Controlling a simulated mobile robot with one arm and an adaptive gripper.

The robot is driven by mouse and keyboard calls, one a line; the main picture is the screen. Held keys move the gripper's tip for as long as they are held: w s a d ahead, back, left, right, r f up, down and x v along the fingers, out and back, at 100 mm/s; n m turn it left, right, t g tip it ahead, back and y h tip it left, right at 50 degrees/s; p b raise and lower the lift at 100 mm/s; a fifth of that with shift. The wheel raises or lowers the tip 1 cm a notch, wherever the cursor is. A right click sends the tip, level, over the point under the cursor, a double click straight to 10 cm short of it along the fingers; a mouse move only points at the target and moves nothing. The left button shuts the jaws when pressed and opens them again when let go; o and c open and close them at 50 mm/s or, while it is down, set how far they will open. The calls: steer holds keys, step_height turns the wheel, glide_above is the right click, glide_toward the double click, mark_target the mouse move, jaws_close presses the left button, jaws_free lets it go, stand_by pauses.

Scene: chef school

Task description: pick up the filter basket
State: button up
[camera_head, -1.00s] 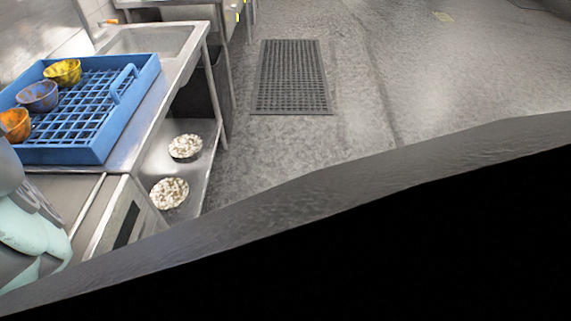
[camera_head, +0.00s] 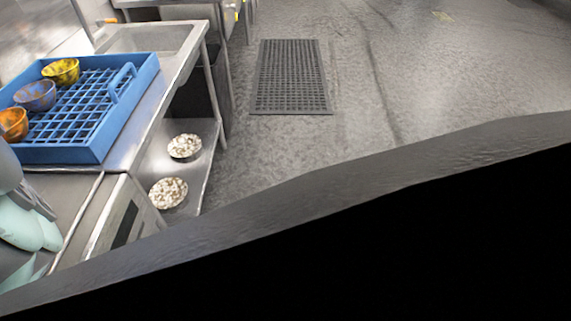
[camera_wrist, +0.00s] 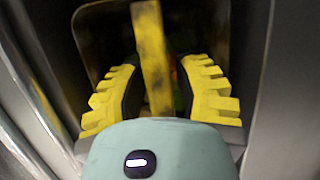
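My gripper (camera_wrist: 159,72), with yellow ridged fingers and dark inner pads, fills the middle of the wrist view. It is open, with one finger on each side of a worn yellow bar (camera_wrist: 152,45). Gaps show between the bar and both pads. The bar crosses the opening of a dark, box-like container (camera_wrist: 98,32) with a pale rim. It looks like the filter basket's handle, but I cannot be sure. The container's inside is dark, and its lower part is hidden behind my gripper. The head view shows neither the gripper nor the basket clearly.
A blue dish rack (camera_head: 125,110) with several bowls (camera_head: 37,96) stands on the steel counter at the left. Two speckled bowls (camera_head: 184,147) sit on the shelf below. A floor grate (camera_head: 291,78) lies beyond. Pale metal walls (camera_wrist: 285,90) flank the container closely.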

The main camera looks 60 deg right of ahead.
jaws_close()
steer(key=shift+r, duration=0.1)
stand_by(0.4)
